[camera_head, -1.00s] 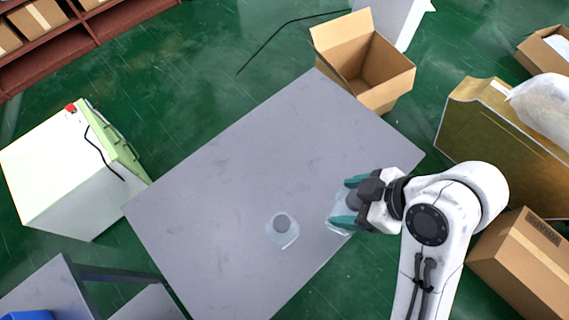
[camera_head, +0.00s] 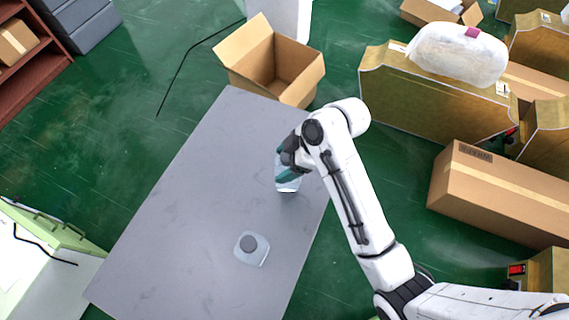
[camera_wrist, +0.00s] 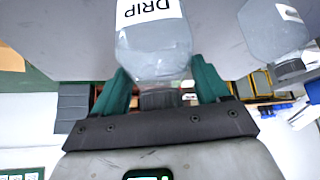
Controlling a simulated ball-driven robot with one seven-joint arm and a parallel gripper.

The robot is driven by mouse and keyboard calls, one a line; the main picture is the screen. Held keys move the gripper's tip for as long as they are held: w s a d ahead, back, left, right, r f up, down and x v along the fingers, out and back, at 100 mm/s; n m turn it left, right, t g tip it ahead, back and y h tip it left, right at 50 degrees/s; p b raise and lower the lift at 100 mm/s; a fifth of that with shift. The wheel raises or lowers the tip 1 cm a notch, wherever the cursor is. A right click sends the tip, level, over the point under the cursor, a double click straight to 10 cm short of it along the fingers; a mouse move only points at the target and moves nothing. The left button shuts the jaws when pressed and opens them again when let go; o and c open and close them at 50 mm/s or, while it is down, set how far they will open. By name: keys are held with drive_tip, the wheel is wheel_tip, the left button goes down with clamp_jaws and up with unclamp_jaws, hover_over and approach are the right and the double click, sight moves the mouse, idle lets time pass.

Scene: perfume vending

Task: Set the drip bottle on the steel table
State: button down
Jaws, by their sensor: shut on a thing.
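The drip bottle (camera_wrist: 152,45) is clear, with a white label reading DRIP that appears upside down in the wrist view. My gripper (camera_wrist: 160,92) is shut on it near its dark cap, one teal finger on each side. In the head view the bottle (camera_head: 287,185) hangs under my gripper (camera_head: 286,170), over the right part of the grey steel table (camera_head: 180,190). I cannot tell whether its base touches the table. A second clear bottle with a dark cap (camera_head: 250,247) stands on the table, nearer the front; it also shows in the wrist view (camera_wrist: 275,30).
An open cardboard box (camera_head: 270,65) stands past the table's far edge. A pale green and white cabinet (camera_head: 45,250) stands at the left. The table's left and far parts are bare.

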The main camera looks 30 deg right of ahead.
drive_tip(key=shift+w+d+f, duration=0.15)
drive_tip(key=shift+w+f, duration=0.2)
drive_tip(key=shift+w+f+p, duration=0.1)
drive_tip(key=shift+f+p, duration=0.2)
drive_tip(key=shift+f, duration=1.4)
drive_tip(key=shift+f, duration=0.15)
unclamp_jaws()
drive_tip(key=v, duration=1.2)
drive_tip(key=s+d+f+m+g+h, duration=0.1)
drive_tip(key=s+f+m+h, duration=0.2)
drive_tip(key=s+m, duration=0.3)
drive_tip(key=s+d+f+m+g+h, duration=0.1)
drive_tip(key=s+f+m, duration=0.4)
drive_tip(key=s, duration=0.9)
drive_tip(key=shift+d+m+h, duration=0.6)
drive_tip(key=shift+m+h, duration=0.1)
drive_tip(key=shift+h, duration=0.2)
